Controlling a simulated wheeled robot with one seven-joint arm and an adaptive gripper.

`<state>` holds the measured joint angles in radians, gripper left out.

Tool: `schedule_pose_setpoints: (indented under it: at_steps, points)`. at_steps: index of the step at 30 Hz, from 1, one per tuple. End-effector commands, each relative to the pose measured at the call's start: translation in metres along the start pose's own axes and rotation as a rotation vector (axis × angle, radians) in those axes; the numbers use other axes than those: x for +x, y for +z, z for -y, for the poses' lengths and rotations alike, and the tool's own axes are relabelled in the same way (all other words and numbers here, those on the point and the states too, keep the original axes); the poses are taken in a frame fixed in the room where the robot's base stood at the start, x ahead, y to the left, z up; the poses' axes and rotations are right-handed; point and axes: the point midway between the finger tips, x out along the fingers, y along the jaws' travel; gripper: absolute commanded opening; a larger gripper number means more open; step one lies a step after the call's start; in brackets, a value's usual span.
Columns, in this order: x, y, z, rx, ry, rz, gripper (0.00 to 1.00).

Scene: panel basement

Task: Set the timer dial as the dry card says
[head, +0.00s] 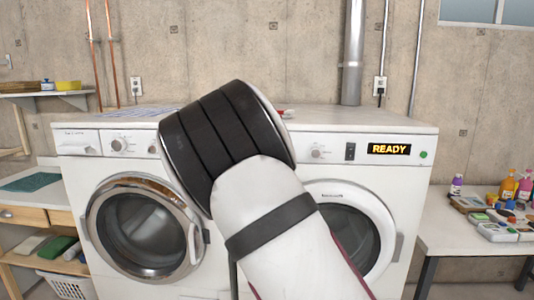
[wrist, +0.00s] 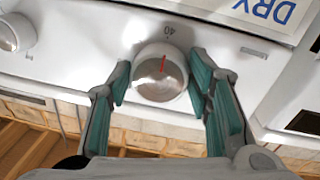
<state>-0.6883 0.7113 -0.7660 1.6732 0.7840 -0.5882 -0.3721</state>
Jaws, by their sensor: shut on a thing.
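The timer dial (wrist: 158,88) is a round silver knob with a red pointer line, on a white machine's front panel in the wrist view. My gripper (wrist: 160,80) has its teal-padded fingers on either side of the dial and is shut on it. The red line points towards an upside-down "40" (wrist: 168,30) printed on the panel. The dry card (wrist: 285,12) lies above the panel, upside down and cut by the frame edge; only "DRY" is readable. In the head view my arm hides my gripper and the dial.
Another knob (wrist: 14,34) is left of the dial in the wrist view. In the head view a left machine (head: 75,165) and a right machine (head: 415,180) stand side by side. The right one has a lit "READY" display (head: 389,149). A bench with bottles (head: 440,215) stands at right.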

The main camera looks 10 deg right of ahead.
Motion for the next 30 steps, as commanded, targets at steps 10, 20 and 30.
schedule_pose_setpoints:
  at_steps: [10,20,30]
  points:
    - [0.0,0.003,0.001,-0.003,-0.001,0.005,0.67]
    - [-0.002,0.001,0.0,-0.002,-0.001,0.002,0.67]
    - [-0.056,0.001,0.001,0.001,-0.003,0.003,0.67]
